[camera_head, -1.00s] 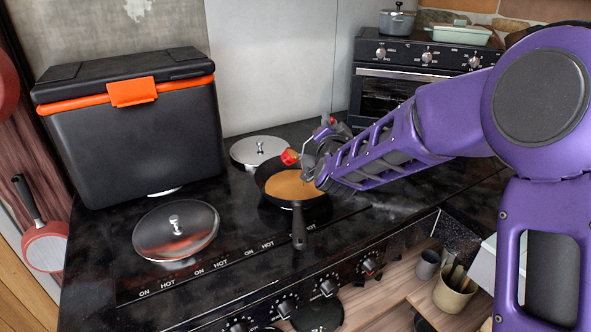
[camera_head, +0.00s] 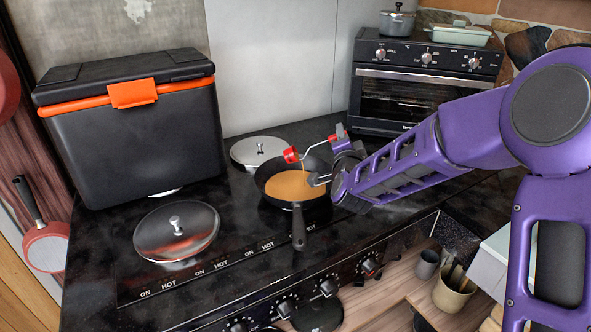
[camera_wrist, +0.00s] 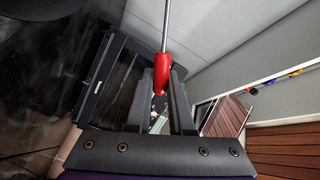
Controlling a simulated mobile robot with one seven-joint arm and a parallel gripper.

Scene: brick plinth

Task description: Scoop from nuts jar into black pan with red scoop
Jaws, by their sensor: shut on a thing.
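The black pan (camera_head: 299,230) sits on the cooktop, its handle toward the front. A light brown layer (camera_head: 290,186) covers its bottom. The red scoop (camera_head: 291,155) is over the pan's back part, apart from it. Its thin metal shaft runs right to my gripper (camera_head: 330,162), at the pan's right side. In the wrist view my gripper (camera_wrist: 161,88) is shut on the scoop's red handle (camera_wrist: 161,72), the shaft pointing up. A thin brown streak seems to show below the scoop; I cannot tell its contents. I see no nuts jar.
A glass lid (camera_head: 176,232) lies front left of the pan, and a metal lid (camera_head: 258,150) behind it. A large black box with an orange latch (camera_head: 132,92) stands at the left. A small oven (camera_head: 400,98) is at the back right.

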